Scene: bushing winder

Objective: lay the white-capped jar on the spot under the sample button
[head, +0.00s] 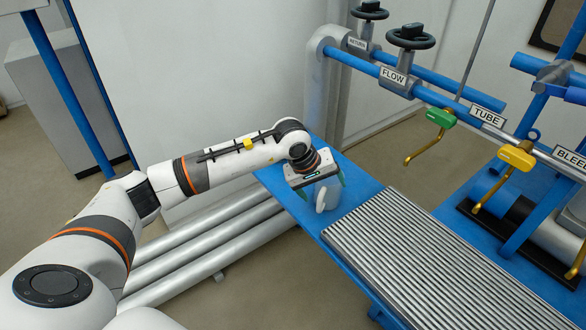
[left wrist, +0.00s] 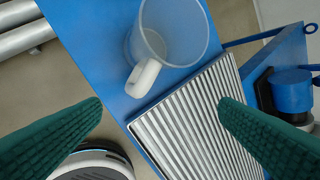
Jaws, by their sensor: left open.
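A clear, cup-like jar (head: 333,195) stands upright on the blue table near its left end, beside the ribbed metal grate. A white, handle-like loop is on its side; I see no clear white cap. It also shows in the left wrist view (left wrist: 178,35), with its open mouth facing the camera. My left gripper (head: 322,186) is open and just above the jar in the head view. In the left wrist view its green fingers (left wrist: 158,102) are spread wide, with nothing between their tips. My right gripper is not in view. No sample button is visible.
The ribbed grate (head: 430,265) fills most of the blue table (head: 355,185). Blue pipes carry FLOW (head: 394,76) and TUBE (head: 487,116) labels, with green (head: 440,118) and yellow (head: 516,157) valve levers at right. Silver pipes (head: 200,250) run low at left.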

